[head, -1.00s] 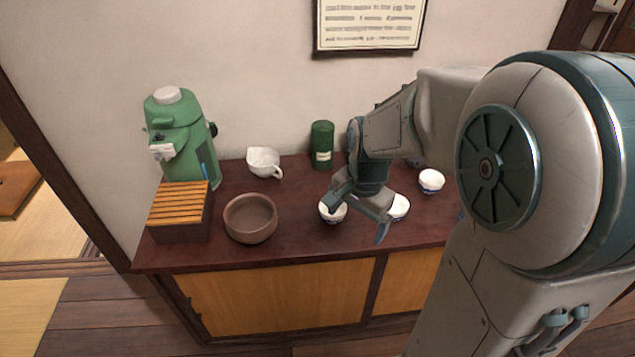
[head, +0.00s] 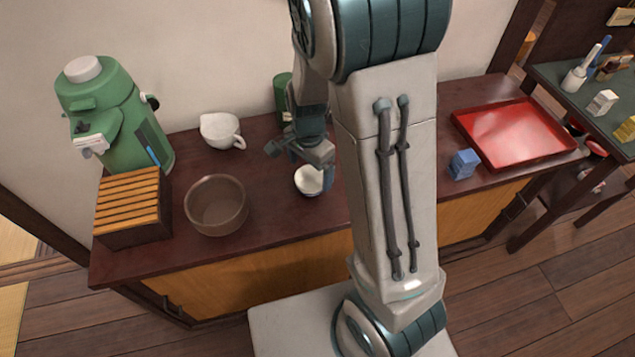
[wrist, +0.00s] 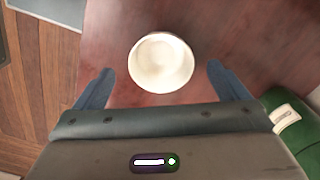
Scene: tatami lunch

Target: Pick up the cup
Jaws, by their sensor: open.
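A small white cup (head: 309,182) stands upright on the dark red-brown counter (head: 265,205). It also shows from above in the wrist view (wrist: 161,63), empty inside. My gripper (head: 300,165) is open and low over the counter at this cup, partly covering it in the head view. In the wrist view its two fingers (wrist: 160,80) lie to the left and right of the cup, with a gap on each side. Neither finger touches the cup there. The finger height relative to the rim is hard to tell.
A brown bowl (head: 216,205), a slatted wooden box (head: 130,207), a green dispenser (head: 115,120) and a white handled vessel (head: 222,131) stand left. A green canister (head: 283,96) is close behind my gripper. A blue block (head: 463,164) and red tray (head: 512,132) lie right.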

